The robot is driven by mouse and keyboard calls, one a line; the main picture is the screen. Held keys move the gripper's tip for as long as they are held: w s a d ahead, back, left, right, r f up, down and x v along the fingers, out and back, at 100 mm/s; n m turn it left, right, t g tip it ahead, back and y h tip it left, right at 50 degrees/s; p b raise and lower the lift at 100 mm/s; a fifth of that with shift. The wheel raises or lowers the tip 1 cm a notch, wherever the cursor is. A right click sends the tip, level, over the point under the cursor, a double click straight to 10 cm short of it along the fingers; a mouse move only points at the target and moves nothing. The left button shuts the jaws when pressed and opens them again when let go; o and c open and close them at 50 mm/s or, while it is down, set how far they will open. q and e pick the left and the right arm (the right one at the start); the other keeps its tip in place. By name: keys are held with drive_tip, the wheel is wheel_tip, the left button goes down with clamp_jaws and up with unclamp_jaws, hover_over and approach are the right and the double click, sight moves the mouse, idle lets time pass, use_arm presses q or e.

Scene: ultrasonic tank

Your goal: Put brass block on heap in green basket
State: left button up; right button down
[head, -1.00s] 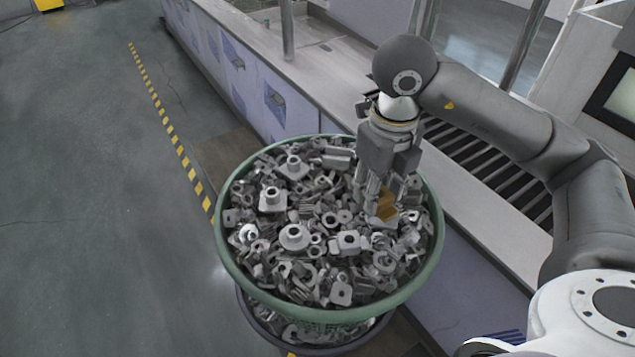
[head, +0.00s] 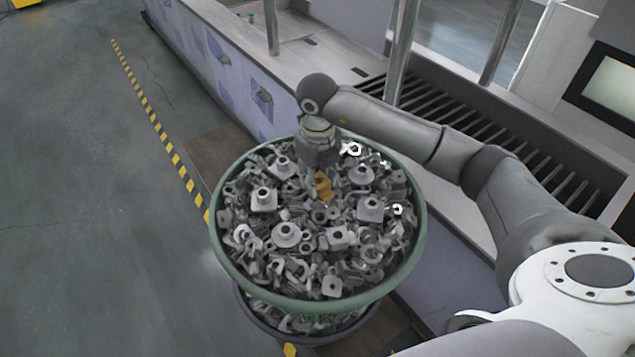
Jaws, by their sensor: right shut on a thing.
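A green basket (head: 420,235) stands at the centre of the head view, filled with a heap of grey metal parts (head: 290,235). The brass block (head: 322,186) is at the upper middle of the heap, low against the grey parts; I cannot tell whether it touches them. My right gripper (head: 318,176) points down over the heap and is shut on the brass block. Its fingers are partly hidden by the gripper body and the parts around them. My left gripper is not in view.
Below the green basket is a dark container (head: 300,325) with more metal parts. A long bench (head: 330,60) with a slatted section (head: 440,105) runs behind and to the right. Open floor (head: 80,200) with a yellow-black stripe lies to the left.

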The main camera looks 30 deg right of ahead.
sight(317, 180)
drive_tip(key=f+p, duration=0.2)
drive_tip(key=f, duration=0.1)
drive_tip(key=shift+w, duration=0.2)
drive_tip(key=shift+f, duration=0.2)
drive_tip(key=shift+f+b, duration=0.2)
drive_tip(key=shift+b, duration=0.1)
drive_tip(key=c, duration=0.9)
unclamp_jaws()
drive_tip(key=shift+s, duration=0.1)
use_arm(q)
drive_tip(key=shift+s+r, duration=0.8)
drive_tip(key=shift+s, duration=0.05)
use_arm(e)
drive_tip(key=shift+r, duration=0.1)
